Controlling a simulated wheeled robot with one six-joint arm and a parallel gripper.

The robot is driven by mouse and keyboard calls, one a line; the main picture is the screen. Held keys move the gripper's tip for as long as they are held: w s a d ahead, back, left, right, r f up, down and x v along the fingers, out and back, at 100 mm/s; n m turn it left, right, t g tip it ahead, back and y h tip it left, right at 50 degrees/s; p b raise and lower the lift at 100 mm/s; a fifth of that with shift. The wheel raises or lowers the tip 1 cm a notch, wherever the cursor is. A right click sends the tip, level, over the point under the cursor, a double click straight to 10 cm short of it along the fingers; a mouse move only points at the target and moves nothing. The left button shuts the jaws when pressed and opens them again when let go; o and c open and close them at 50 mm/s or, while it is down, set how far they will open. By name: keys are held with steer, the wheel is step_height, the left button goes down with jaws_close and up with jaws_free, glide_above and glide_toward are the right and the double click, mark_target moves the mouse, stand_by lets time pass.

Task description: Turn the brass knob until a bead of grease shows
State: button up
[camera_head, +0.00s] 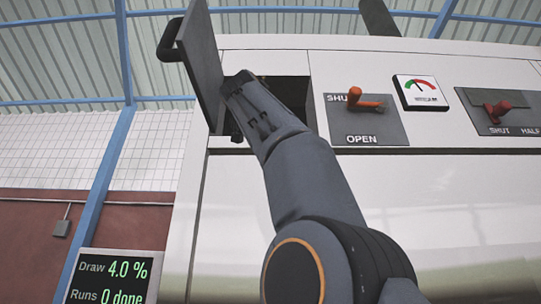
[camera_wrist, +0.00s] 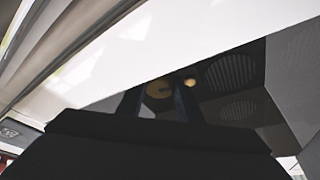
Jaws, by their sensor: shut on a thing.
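My gripper (camera_wrist: 160,97) reaches into a dark recess in the white machine. In the wrist view its two dark fingers stand on either side of a round brass knob (camera_wrist: 159,89), shut on it. A small bright yellowish round spot (camera_wrist: 190,82) shows just right of the knob, by the right finger. I cannot tell whether it is grease. In the head view my arm enters the recess (camera_head: 288,92), and the fingers and knob are hidden.
A grey hatch door (camera_head: 203,60) with a black handle stands open left of my arm. To the right are an orange lever (camera_head: 362,101), a dial gauge (camera_head: 420,92) and a red lever (camera_head: 499,109). Round vents (camera_wrist: 232,70) line the recess. A display (camera_head: 112,280) reads Draw 4.0 %, Runs 0 done.

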stand_by(0.6)
steer(key=o, duration=0.8)
steer(key=shift+c, duration=0.2)
steer(key=b+v, duration=0.4)
steer(key=v, duration=0.2)
steer(key=shift+s+a+f, duration=0.15)
steer(key=shift+s+f, duration=0.05)
steer(key=shift+s, duration=0.1)
steer(key=shift+s+a+m, duration=0.15)
steer(key=shift+s+m, duration=0.15)
steer(key=shift+s, duration=0.25)
steer(key=shift+s+f, duration=0.1)
